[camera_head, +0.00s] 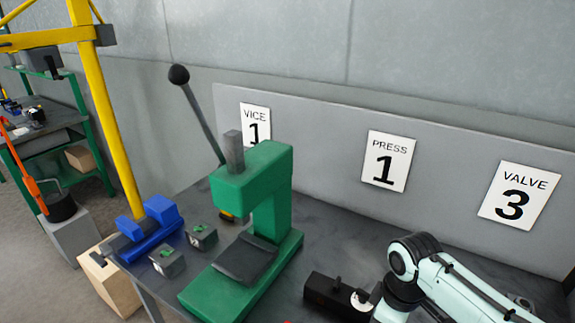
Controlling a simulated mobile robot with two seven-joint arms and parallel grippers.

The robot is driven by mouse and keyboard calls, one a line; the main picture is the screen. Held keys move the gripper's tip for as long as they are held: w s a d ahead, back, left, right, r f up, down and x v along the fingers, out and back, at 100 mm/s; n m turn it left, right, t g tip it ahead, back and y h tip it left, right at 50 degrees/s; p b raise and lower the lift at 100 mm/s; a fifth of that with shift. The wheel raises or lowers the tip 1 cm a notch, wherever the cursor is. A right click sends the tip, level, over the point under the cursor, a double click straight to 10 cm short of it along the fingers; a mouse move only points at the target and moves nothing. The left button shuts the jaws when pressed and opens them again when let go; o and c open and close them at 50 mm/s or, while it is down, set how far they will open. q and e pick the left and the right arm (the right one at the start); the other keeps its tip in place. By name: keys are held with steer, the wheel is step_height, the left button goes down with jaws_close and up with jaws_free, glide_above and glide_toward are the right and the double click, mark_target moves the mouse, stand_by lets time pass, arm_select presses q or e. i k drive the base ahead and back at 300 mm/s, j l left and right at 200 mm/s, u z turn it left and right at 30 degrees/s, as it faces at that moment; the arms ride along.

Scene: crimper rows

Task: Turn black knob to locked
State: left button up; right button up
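No knob marked locked can be made out. A black ball (179,74) tops the tilted lever of the green press (265,185); I cannot tell whether it is the task's knob. My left gripper is not in view.
A blue vice (150,228) stands at the bench's left end, beside two small grey blocks (202,237) with green marks. Signs on the back panel read VICE 1, PRESS 1 (388,161) and VALVE 3 (519,196). Bare bench (340,240) lies right of the press.

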mark_target(336, 286)
steer(key=k, duration=1.05)
